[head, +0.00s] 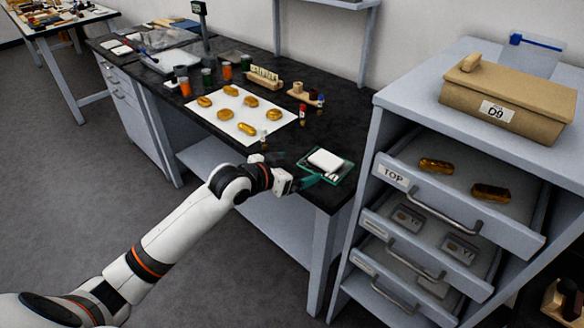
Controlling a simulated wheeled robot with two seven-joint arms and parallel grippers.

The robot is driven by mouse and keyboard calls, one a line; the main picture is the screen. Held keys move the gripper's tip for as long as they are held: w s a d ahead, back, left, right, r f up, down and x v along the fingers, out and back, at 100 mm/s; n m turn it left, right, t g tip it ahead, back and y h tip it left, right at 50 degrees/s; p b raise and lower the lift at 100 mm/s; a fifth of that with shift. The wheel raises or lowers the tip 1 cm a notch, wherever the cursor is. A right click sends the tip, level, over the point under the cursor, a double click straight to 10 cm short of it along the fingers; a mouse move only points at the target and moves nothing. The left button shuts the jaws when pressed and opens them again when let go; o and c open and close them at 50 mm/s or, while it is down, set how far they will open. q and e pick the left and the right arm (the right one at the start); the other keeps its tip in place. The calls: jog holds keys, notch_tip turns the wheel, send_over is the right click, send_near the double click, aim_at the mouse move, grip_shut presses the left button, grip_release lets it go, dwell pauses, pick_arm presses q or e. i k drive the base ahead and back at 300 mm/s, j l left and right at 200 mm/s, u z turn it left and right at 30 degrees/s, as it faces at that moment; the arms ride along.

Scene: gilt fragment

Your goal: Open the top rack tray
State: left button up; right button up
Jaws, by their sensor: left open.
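The top rack tray (408,181), labelled TOP, is in the grey rack (372,150) at the right. It stands pulled out, and its inside shows with two gilt fragments (436,165) (490,192) lying in it. Its bar handle (440,212) is on the front face, and nothing touches it. My left gripper (298,172) is open at the counter's front edge, left of the rack and apart from the tray handle. It is beside a small green-edged tray with a white pad (325,161). My right gripper is not in view.
Two lower rack trays (400,244) (378,277) sit beneath the top one. A tan box marked D9 (540,105) is on the rack. The black counter (345,110) holds a white sheet (238,138) with several gilt pieces, plus jars. The floor in front is clear.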

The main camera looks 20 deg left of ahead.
aim_at(516, 226)
jog(key=k+l, duration=0.1)
jog(key=l, duration=0.75)
jog(key=k+l, duration=0.15)
jog(key=l, duration=0.25)
